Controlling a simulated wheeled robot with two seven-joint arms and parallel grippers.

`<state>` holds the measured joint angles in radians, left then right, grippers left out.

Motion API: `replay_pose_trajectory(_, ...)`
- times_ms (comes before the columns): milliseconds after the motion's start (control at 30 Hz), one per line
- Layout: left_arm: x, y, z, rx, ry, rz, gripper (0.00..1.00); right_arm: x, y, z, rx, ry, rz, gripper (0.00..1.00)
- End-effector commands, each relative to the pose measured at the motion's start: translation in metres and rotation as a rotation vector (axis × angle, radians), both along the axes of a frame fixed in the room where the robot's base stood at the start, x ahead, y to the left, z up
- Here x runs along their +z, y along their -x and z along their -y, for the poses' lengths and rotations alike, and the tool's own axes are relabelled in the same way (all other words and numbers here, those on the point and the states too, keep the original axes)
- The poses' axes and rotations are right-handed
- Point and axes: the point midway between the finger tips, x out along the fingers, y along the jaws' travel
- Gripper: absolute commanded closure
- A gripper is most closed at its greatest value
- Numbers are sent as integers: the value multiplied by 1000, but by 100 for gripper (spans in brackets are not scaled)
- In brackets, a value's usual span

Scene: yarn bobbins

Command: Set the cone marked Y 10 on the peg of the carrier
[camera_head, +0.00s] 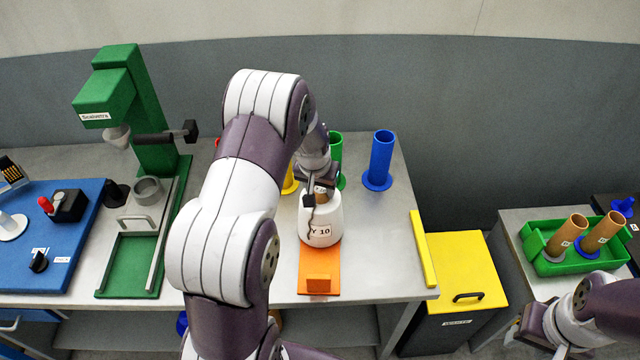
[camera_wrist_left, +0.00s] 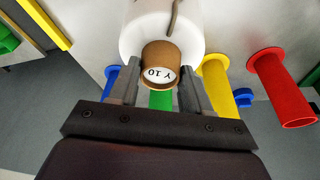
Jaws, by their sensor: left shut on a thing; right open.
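The cone marked Y 10 (camera_head: 320,224) is wound with white yarn and stands about upright over the back part of the orange carrier (camera_head: 318,269). Its brown top with the Y 10 label (camera_wrist_left: 160,63) shows in the left wrist view. My left gripper (camera_head: 319,187) is shut on this brown top from above; its two fingers (camera_wrist_left: 160,84) flank it. The carrier's peg is hidden, and I cannot tell whether the cone's base touches the carrier. My right gripper (camera_head: 520,335) is at the lower right, empty, away from the cone.
Behind the cone stand a blue tube (camera_head: 381,158), a green tube (camera_head: 336,150) and a yellow one (camera_wrist_left: 217,82), plus a red one (camera_wrist_left: 283,90). A yellow bar (camera_head: 423,248) edges the table's right. A green tray (camera_head: 572,264) holds two brown cones. A green machine (camera_head: 150,110) stands left.

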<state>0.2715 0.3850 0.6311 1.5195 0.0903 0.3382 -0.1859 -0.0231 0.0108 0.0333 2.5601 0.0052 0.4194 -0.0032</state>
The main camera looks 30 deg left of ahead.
Motion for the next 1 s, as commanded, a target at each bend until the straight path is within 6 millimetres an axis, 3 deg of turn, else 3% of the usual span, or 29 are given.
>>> replay_pose_trajectory(767, -8, -1, 0, 0, 0, 3, 100, -7, 0, 0, 0, 0, 0, 57)
replay_pose_trajectory(800, -8, -1, 0, 0, 0, 3, 49, -7, 0, 0, 0, 0, 0, 57)
replay_pose_trajectory(900, -8, -1, 0, 0, 0, 3, 22, -6, 0, 0, 0, 0, 0, 57)
replay_pose_trajectory(1000, -8, -1, 0, 0, 0, 2, 22, -6, 0, 0, 0, 0, 0, 57)
